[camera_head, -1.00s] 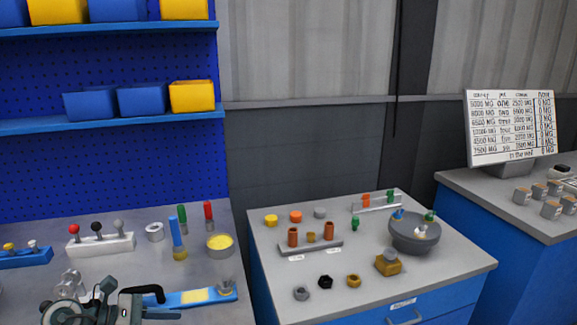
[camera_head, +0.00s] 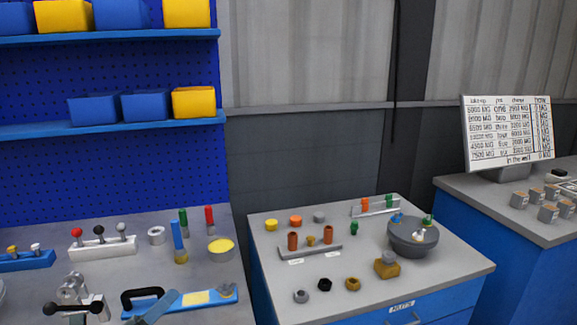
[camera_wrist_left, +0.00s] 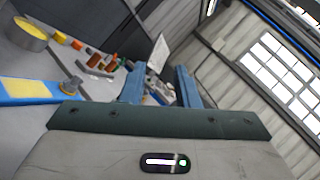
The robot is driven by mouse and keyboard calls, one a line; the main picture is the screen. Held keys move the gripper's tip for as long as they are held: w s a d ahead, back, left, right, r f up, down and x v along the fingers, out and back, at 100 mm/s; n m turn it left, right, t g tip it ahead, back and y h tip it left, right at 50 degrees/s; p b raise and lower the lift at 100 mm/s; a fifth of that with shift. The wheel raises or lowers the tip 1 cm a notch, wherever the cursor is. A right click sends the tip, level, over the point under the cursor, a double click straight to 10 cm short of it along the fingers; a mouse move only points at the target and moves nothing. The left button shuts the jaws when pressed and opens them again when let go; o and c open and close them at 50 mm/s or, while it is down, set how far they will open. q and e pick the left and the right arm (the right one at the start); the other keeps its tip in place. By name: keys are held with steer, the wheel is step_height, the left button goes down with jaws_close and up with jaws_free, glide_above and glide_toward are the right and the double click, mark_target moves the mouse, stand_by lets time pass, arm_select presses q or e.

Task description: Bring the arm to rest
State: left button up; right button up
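My left gripper (camera_wrist_left: 160,68) shows in the left wrist view with its two blue fingers apart. I see nothing held between them, only the distant background. In the head view, what seems to be one blue-grey finger of the left gripper (camera_head: 154,308) reaches in at the bottom edge. It appears in front of the blue plate (camera_head: 196,299) with a yellow patch; I cannot tell whether they touch. The rest of the left arm is out of the head view. My right gripper is not in view.
The left bench holds a white block with knobs (camera_head: 103,247), a yellow-topped round tin (camera_head: 221,246) and a metal clamp (camera_head: 74,289). The middle bench (camera_head: 453,268) carries several small parts and a grey bowl (camera_head: 410,243). A whiteboard (camera_head: 508,132) stands at right.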

arm_select(q)
steer(key=s+a+f+n+g+y, duration=0.1)
steer(key=s+a+f+n+y, duration=0.4)
steer(key=n+y, duration=0.65)
steer(key=s+a+f+n+g+y, duration=0.15)
steer(key=a+f+n+y, duration=0.5)
steer(key=n, duration=0.95)
steer(key=s+d+f+n+g+h, duration=0.25)
steer(key=s+d+f+g, duration=0.2)
steer(key=s+f, duration=0.4)
steer(key=s+d+f+n+g+h, duration=0.1)
steer(key=s+d+f+n+g, duration=0.4)
steer(key=s, duration=0.7)
steer(key=a+f+g, duration=0.1)
steer(key=a+f, duration=0.1)
steer(key=f, duration=1.2)
steer(key=a+f+g, duration=0.2)
steer(key=f, duration=1.2)
steer(key=s+f, duration=0.5)
steer(key=f, duration=0.3)
steer(key=s+f, duration=0.6)
steer(key=f, duration=0.3)
steer(key=shift+s+a+g, duration=0.25)
steer(key=shift+a+g, duration=0.05)
steer(key=shift+a, duration=0.05)
